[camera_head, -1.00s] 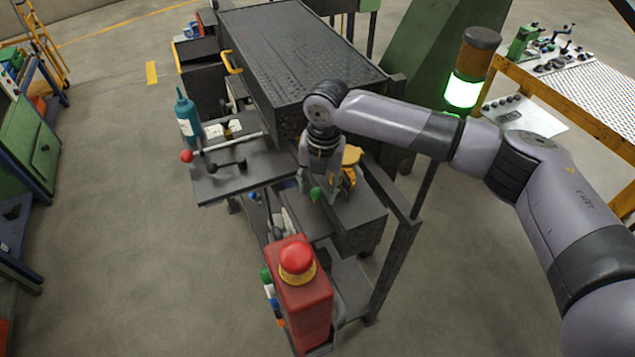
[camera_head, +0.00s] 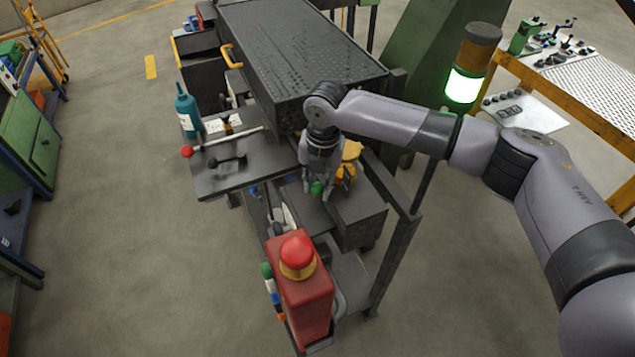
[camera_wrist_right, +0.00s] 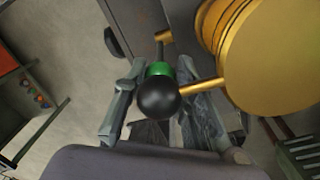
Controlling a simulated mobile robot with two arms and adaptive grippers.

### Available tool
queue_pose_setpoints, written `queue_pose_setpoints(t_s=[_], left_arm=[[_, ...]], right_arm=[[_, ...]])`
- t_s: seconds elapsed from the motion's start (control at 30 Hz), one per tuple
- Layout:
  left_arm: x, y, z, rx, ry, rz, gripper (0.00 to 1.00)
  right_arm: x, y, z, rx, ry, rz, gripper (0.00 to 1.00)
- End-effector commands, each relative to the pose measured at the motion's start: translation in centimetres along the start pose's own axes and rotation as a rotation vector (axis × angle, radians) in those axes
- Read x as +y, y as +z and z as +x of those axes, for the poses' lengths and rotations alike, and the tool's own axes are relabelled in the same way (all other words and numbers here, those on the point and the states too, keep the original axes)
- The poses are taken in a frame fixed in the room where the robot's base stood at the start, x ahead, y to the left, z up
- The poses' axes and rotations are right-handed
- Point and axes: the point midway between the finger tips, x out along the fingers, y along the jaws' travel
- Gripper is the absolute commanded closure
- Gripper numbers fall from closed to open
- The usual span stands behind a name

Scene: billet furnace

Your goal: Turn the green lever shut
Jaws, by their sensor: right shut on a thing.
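The green lever shows in the head view as a small green knob (camera_head: 317,188) beside a yellow valve-like body (camera_head: 349,166) on the dark machine. In the right wrist view the lever has a green band (camera_wrist_right: 160,69) and a black ball end (camera_wrist_right: 158,98), with brass-coloured rods near it. The large round yellow body (camera_wrist_right: 270,55) fills the upper right there. My right gripper (camera_head: 317,190) reaches down from above with its fingers on either side of the knob, shut on the lever. The fingers (camera_wrist_right: 158,95) also flank it in the wrist view. My left gripper is not in view.
A red post with a red mushroom button (camera_head: 297,252) stands in front of the lever. A dark shelf (camera_head: 230,178) at left holds a teal bottle (camera_head: 187,112) and a red-knobbed rod (camera_head: 187,151). A dark perforated box (camera_head: 300,60) stands behind. Open floor lies at left.

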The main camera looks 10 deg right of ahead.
Motion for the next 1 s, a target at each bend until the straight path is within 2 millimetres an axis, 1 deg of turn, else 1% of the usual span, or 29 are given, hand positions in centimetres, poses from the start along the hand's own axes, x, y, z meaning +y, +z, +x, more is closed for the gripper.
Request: queue_pose_setpoints(t_s=[0.03, 0.1, 0.13, 0.57, 0.8, 1.0], left_arm=[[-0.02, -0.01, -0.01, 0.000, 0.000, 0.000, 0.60], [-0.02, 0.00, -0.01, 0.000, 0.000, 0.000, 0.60], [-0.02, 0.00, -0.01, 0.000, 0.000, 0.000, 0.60], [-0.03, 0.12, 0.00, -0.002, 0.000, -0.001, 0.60], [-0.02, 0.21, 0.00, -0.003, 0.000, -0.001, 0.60], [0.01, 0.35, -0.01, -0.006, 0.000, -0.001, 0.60]], right_arm=[[-0.03, 0.03, -0.03, 0.000, 0.000, 0.001, 0.95], [-0.03, 0.04, -0.03, 0.000, 0.000, 0.001, 1.00], [-0.04, 0.04, -0.03, 0.000, -0.001, 0.001, 1.00], [-0.08, 0.03, -0.02, -0.003, 0.001, 0.002, 1.00], [-0.55, -0.46, 0.33, -0.072, 0.046, -0.005, 1.00], [-0.57, -0.65, 0.30, -0.103, 0.070, -0.007, 1.00]])
